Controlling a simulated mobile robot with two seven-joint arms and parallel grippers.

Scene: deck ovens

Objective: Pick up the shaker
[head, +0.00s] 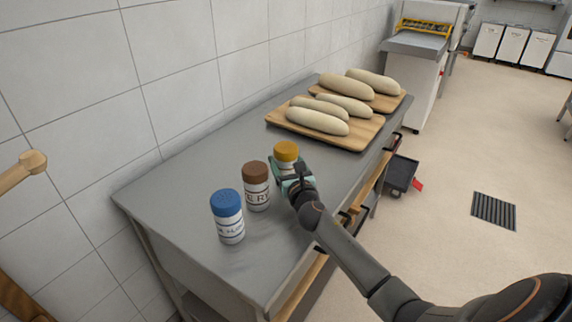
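Three shakers with white labelled bodies stand in a row near the front of the grey counter (185,192). One has a blue cap (228,204), one a brown cap (256,172) and one a yellow-orange cap (286,150). My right gripper (288,176) is at the yellow-capped shaker, with its greenish fingers around the body below the cap. The gripper hides most of that shaker's body. I cannot tell whether the fingers press on it. The shaker looks upright and on the counter. My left gripper is out of view.
Two wooden boards (362,140) with several pale dough loaves (316,121) lie farther back on the counter. A tiled wall runs along the left. A wooden knob-ended handle (30,162) shows at the left edge. Open floor (450,200) lies to the right.

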